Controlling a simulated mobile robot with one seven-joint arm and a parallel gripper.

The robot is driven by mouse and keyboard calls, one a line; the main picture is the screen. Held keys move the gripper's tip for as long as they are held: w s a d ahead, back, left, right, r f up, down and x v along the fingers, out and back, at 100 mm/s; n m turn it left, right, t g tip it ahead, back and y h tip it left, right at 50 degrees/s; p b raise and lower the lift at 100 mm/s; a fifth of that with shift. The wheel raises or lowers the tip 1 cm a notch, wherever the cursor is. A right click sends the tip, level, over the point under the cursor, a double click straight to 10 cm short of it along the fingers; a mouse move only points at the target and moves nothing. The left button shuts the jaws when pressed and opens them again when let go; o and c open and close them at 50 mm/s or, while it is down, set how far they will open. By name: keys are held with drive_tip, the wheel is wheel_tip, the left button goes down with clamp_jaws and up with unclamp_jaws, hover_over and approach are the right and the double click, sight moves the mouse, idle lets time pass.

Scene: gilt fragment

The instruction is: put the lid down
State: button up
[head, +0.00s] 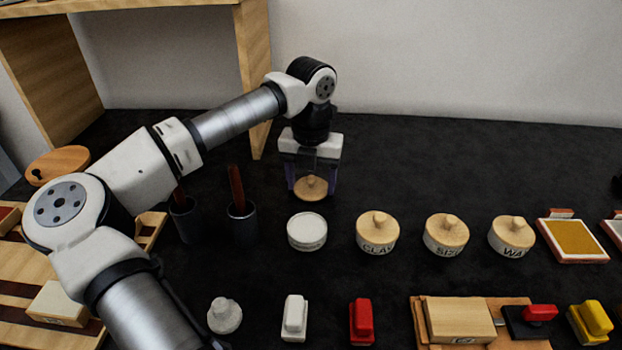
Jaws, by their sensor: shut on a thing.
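My gripper (311,184) points down over the dark tabletop, behind the row of jars. It is shut on a round wooden lid (311,187) with a small knob on top. The lid looks level; whether it touches the table I cannot tell. Just in front of it stands an open white jar (307,232) without a lid. To its right stand several jars with wooden knobbed lids, among them one marked CLAY (377,238).
Dark cups (242,222) with upright tools stand left of the white jar. Stamps (362,321), a wooden box (459,320) and an ochre pad (572,240) lie in front and right. A wooden shelf (255,75) rises at the back left.

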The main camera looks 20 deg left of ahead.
sight(311, 179)
drive_tip(key=o, duration=1)
drive_tip(key=shift+c, duration=0.2)
wheel_tip(311, 179, up, 12)
